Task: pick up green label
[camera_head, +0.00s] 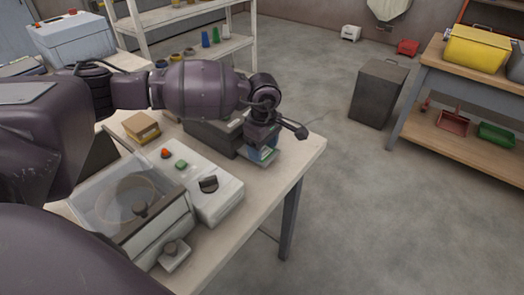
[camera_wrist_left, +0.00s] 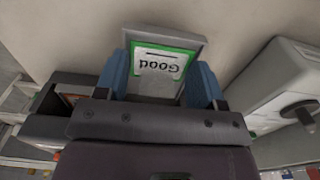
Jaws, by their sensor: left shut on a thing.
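The green label (camera_wrist_left: 163,66) is a white card with a green border and the word "Good", upside down in the left wrist view. It lies at a grey holder (camera_wrist_left: 162,31), whose rim shows around it. My left gripper (camera_head: 262,154) is low over the far right corner of the table. Its blue fingers stand on both sides of the label in the left wrist view and are shut on it. In the head view the label is mostly hidden by the gripper. My right gripper is not in view.
The white machine (camera_head: 208,188) with a black knob and red and green buttons stands close by, beside a clear-lidded hopper (camera_head: 117,190). A small yellow-brown box (camera_head: 141,126) is further left. The table's right edge is near.

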